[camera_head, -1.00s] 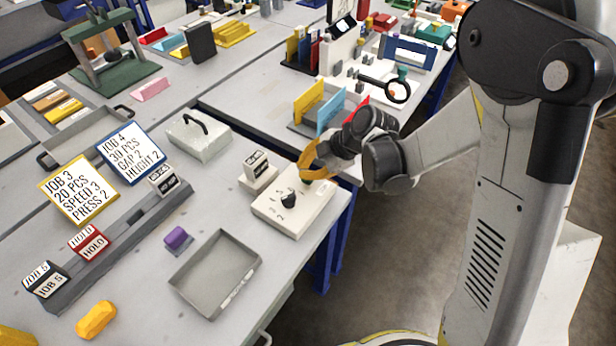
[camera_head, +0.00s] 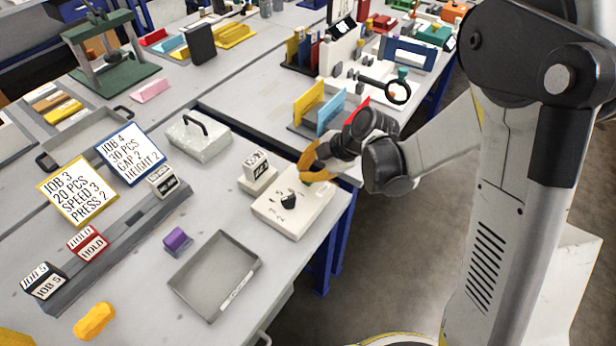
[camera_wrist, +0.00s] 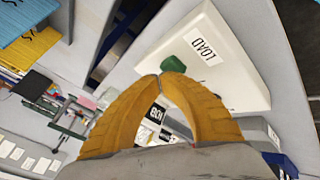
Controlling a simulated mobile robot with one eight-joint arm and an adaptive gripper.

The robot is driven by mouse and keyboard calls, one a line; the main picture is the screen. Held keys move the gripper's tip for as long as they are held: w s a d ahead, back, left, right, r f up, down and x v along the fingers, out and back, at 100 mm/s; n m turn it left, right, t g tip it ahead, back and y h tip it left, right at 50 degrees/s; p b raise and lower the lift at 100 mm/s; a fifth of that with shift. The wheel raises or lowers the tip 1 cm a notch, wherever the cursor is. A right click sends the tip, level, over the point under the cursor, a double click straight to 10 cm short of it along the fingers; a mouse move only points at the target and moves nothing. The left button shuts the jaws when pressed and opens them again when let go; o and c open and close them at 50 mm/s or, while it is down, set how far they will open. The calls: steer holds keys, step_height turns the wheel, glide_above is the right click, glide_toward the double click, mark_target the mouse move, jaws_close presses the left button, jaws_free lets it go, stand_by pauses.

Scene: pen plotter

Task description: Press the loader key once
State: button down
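The loader key is a green button (camera_wrist: 173,64) on a white control box (camera_wrist: 225,65) marked LOAD, seen in the wrist view. In the head view the same box (camera_head: 278,214) sits at the right edge of the table, with a black knob (camera_head: 289,201) and dial marks on its top. My gripper (camera_wrist: 160,77) has orange fingers with their tips together, and nothing shows between them. The tips are right at the green key and overlap its lower part in the picture; I cannot tell whether they touch it. In the head view my gripper (camera_head: 310,176) hides most of the key.
A small white block with a printed card (camera_head: 257,172) stands just left of the box. A grey tray (camera_head: 216,276) lies in front, and a lidded white case (camera_head: 198,139) behind left. Coloured upright plates (camera_head: 330,107) stand behind my gripper.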

steer(key=shift+r+p, duration=0.45)
steer(key=shift+r, duration=0.3)
steer(key=shift+r+p, duration=1.85)
steer(key=shift+r, duration=0.7)
steer(key=s+d+r+m+t+h, duration=0.2)
steer(key=s+d+r+m+h, duration=0.1)
steer(key=s+d+r+m, duration=0.4)
steer(key=s+d+r+m+t+h, duration=0.1)
steer(key=s+d+r+m+h, duration=0.2)
steer(key=s+d+r+m, duration=0.4)
steer(key=shift+s+d+m+t+h, duration=0.35)
steer(key=shift+s+d+m, duration=0.8)
steer(key=shift+s+m, duration=1.85)
steer(key=shift+w+m, duration=0.7)
